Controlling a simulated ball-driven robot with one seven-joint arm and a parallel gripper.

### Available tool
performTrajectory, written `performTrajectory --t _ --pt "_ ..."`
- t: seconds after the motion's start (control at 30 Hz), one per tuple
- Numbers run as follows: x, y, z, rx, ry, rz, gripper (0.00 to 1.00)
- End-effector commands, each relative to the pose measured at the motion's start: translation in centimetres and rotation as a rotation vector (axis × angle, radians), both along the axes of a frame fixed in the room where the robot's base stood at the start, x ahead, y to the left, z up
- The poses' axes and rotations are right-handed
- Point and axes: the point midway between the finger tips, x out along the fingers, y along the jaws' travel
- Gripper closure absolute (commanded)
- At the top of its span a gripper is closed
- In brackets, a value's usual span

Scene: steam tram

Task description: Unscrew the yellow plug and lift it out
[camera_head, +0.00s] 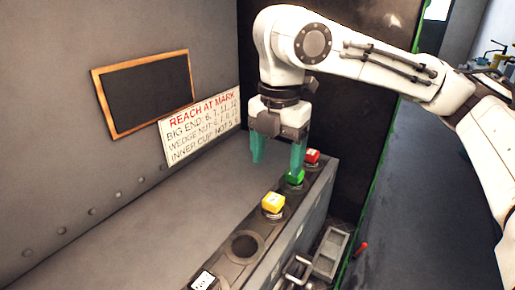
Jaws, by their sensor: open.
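The yellow plug (273,202) sits in the row of fittings along the front edge of the grey bench, its square yellow top showing. My gripper (278,160) hangs above and behind the yellow plug, pointing down, with its two teal fingers apart and nothing visible between them. The right finger overlaps the green plug (295,177) in the picture; I cannot tell whether they touch. The gripper is apart from the yellow plug.
A red plug (312,156) is at the far end of the row. Nearer stand an empty round hole (244,246) and a white-topped plug (203,280). A lettered sign (202,128) and a framed dark board (145,92) are on the wall. The bench top left is clear.

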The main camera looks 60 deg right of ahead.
Motion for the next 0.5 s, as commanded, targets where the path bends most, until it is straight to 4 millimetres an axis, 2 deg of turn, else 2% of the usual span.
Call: performTrajectory --t 0.17,0.5 --pt "-0.1 0.0 -1.5 0.001 0.005 0.001 0.26" --pt "-0.1 0.0 -7.2 0.002 0.005 0.001 0.26"
